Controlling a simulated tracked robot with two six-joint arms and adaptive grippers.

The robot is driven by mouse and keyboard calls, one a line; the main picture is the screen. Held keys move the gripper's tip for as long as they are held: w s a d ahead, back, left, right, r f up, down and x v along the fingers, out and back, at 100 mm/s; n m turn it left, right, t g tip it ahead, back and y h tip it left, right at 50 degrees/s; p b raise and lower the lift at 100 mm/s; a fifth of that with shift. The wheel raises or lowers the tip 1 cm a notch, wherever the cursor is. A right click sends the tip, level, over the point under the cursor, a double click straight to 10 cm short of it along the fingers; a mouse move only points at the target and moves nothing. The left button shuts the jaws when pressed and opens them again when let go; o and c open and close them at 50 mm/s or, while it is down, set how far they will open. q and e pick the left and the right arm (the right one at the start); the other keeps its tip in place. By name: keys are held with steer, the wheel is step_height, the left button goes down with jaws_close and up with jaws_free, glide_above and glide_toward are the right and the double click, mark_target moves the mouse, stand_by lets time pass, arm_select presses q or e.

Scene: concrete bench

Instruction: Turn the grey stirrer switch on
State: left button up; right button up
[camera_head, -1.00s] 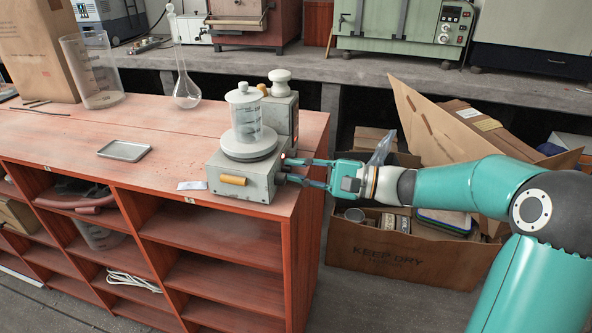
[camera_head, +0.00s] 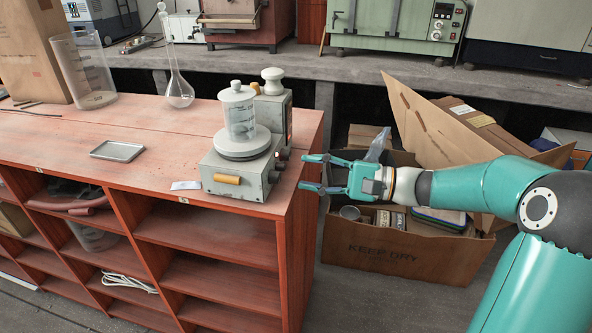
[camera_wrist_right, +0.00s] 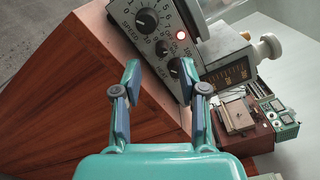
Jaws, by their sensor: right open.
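The grey stirrer (camera_head: 219,171) stands at the bench's right end, carrying a lidded glass beaker (camera_head: 240,115) on its round plate. Dark knobs (camera_head: 282,154) stick out of its right side. My left gripper is not in view.
A metal tray (camera_head: 118,151), a flask (camera_head: 179,93) and a large beaker (camera_head: 84,72) stand on the red bench (camera_head: 130,125), left of the stirrer. An open cardboard box (camera_head: 390,255) is on the floor below my right arm.

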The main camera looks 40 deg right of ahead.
steer(key=v, duration=0.7)
steer(key=shift+s+d, duration=0.25)
steer(key=shift+f, duration=0.1)
